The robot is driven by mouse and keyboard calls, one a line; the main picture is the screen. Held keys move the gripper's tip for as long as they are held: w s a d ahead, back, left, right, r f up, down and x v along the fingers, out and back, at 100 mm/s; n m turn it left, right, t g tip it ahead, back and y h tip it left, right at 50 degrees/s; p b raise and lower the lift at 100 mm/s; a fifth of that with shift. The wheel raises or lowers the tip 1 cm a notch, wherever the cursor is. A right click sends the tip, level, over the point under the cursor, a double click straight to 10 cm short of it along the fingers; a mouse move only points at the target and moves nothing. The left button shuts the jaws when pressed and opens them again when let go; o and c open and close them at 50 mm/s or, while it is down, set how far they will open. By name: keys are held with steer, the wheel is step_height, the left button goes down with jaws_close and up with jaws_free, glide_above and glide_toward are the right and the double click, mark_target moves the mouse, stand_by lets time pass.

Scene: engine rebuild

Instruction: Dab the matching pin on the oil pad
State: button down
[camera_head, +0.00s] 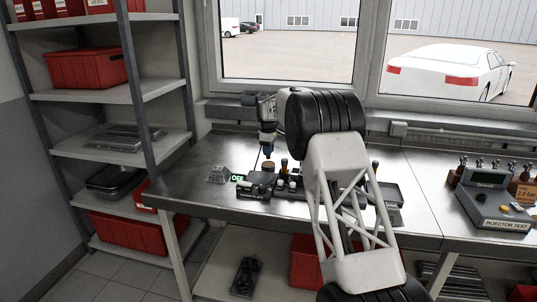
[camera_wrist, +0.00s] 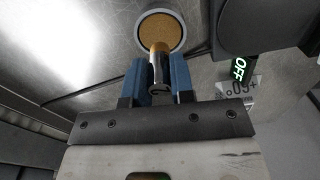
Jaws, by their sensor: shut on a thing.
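My gripper (camera_wrist: 160,78) is shut on a metal pin (camera_wrist: 159,66) between its two blue fingers in the wrist view. The pin's end facing the camera is dark with a pale mark I cannot read. The oil pad (camera_wrist: 161,32), a round tan disc in a grey rim, lies just beyond the pin, and the pin's far end overlaps it in the picture. I cannot tell whether they touch. In the head view my gripper (camera_head: 267,150) points down right above the pad (camera_head: 268,165), and the pin is too small to make out.
A dark device (camera_head: 257,184) with a green OFF display (camera_head: 237,178) stands beside the pad. A small +60° sign (camera_head: 218,175) is to its left. Several small parts and a dark tray (camera_head: 383,193) are to the right. The bench's left part (camera_head: 190,180) is clear.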

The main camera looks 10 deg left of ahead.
steer(key=shift+r, duration=1.65)
steer(key=s+d+r+m, duration=0.1)
steer(key=s+d+m, duration=0.3)
steer(key=d, duration=0.7)
steer(key=s+d+r+m, duration=0.2)
steer(key=s+d+m, duration=0.2)
steer(key=d, duration=0.8)
steer(key=s+d+r+m, duration=0.2)
steer(key=s+d+m, duration=0.2)
steer(key=d, duration=0.8)
steer(key=shift+s+r+m, duration=0.15)
steer(key=shift+s+m, duration=0.1)
steer(key=shift+m, duration=0.15)
steer(key=s+d+m, duration=0.4)
steer(key=s+d, duration=0.3)
steer(key=d, duration=0.2)
steer(key=shift+s+r, duration=0.15)
steer(key=shift+s, duration=0.1)
